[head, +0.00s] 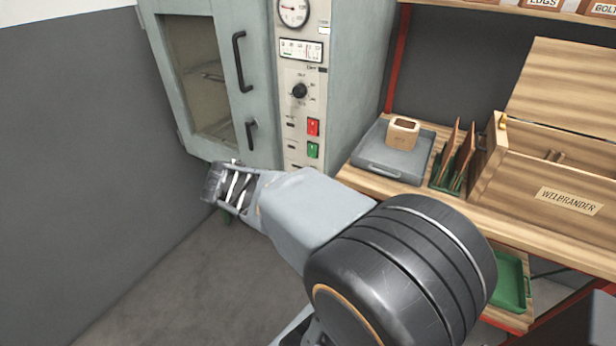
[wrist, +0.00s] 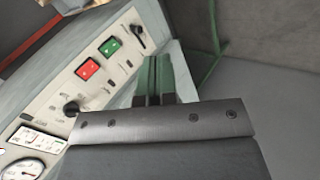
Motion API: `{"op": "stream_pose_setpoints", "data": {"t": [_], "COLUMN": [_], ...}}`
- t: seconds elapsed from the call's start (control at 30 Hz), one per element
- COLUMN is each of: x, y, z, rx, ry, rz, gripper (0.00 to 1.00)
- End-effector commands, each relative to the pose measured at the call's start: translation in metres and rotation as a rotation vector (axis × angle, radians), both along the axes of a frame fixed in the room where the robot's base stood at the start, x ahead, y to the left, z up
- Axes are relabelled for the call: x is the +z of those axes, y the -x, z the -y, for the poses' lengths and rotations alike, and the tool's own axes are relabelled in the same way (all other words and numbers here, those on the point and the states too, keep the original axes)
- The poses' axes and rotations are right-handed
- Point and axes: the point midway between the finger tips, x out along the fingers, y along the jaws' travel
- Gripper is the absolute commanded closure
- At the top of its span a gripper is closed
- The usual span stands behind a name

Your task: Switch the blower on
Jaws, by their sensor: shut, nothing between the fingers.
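The grey cabinet's control panel (head: 302,90) carries a dial gauge, a meter, a black knob (head: 299,90), a red button (head: 313,127) and a green button (head: 312,150). In the wrist view the red button (wrist: 87,69) and green button (wrist: 110,47) show again, with a black toggle lever (wrist: 138,36) beyond the green one. The panel labels are too small to read, so I cannot tell which control is the blower's. My gripper (wrist: 155,66) is shut and empty, its fingers beside the panel's lower end. In the head view its fingertips are not clear.
The cabinet door (head: 215,75) is closed, with two dark handles. The floor (head: 165,270) in front of the cabinet looks clear.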

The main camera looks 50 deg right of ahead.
Motion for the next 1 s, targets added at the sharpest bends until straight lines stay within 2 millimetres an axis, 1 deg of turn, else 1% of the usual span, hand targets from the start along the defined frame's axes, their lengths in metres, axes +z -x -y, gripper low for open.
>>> {"op": "stream_pose_setpoints", "data": {"t": [0.03,0.1,0.2,0.3,0.4,0.5,0.6,1.0], "x": [-0.031,-0.041,-0.052,-0.06,-0.064,-0.066,-0.066,-0.064], "y": [-0.009,-0.022,-0.041,-0.06,-0.074,-0.085,-0.091,-0.093], "z": [0.02,0.046,0.075,0.095,0.108,0.115,0.119,0.12], "rx": [-0.006,-0.001,0.02,0.052,0.085,0.111,0.127,0.134], "ry": [0.096,0.239,0.414,0.553,0.655,0.72,0.754,0.767], "rz": [-0.019,-0.032,-0.037,-0.034,-0.025,-0.018,-0.012,-0.01], "gripper": [1.0,1.0,1.0,1.0,1.0,1.0,1.0,1.0]}}
